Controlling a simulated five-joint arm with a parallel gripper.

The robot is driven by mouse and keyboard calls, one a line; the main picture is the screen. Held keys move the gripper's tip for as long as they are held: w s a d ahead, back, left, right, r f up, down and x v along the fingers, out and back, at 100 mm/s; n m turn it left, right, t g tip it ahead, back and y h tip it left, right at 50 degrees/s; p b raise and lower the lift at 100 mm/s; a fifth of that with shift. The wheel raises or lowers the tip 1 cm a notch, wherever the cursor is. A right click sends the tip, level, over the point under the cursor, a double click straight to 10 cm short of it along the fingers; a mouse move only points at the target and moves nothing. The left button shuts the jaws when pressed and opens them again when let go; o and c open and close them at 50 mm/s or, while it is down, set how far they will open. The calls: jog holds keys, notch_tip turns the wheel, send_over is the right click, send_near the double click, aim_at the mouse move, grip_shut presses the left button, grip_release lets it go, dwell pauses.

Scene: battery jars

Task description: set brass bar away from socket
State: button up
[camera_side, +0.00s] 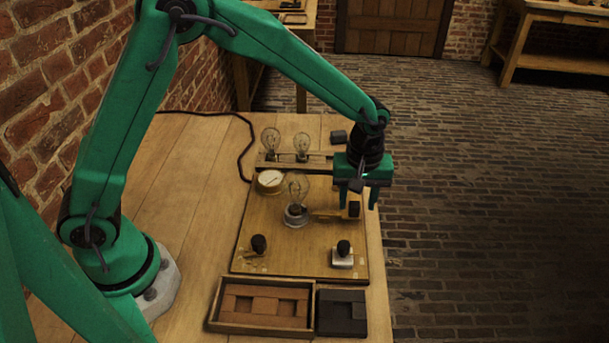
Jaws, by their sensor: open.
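A thin brass-coloured bar (326,213) lies on the wooden board (300,260), running right from beside the round lamp socket (295,218) to a black handle (353,210). Whether its left end touches the socket is too small to tell. A clear bulb (298,187) stands upright in the socket. My green gripper (364,198) is open and points down over the board's right edge, close to the black handle. Its fingers partly overlap the handle's surroundings, and I cannot tell whether they touch it.
A round gauge (270,181) and two bulbs on a rail (318,158) stand behind. A tray of brown blocks (213,318) and a dark box (341,312) sit in front. The table's right edge is near.

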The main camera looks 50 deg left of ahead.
notch_tip(320, 180, up, 7)
jog(key=shift+r, duration=0.2)
dwell(0.4)
jog(key=shift+r, duration=0.1)
jog(key=shift+s+a+r, duration=0.1)
jog(key=shift+a+r, duration=0.1)
jog(key=shift+r, duration=0.05)
jog(key=s+a+r+m+t, duration=0.2)
jog(key=s+a+r+m, duration=0.2)
jog(key=s+a, duration=0.4)
jog(key=s+a+r+m+t, duration=0.3)
jog(key=s+a+r+m, duration=0.2)
jog(key=s, duration=0.8)
jog(key=a+r, duration=0.1)
jog(key=a, duration=0.2)
jog(key=shift+a+r+t, duration=0.25)
jog(key=shift+r+t, duration=0.05)
jog(key=shift+r, duration=0.05)
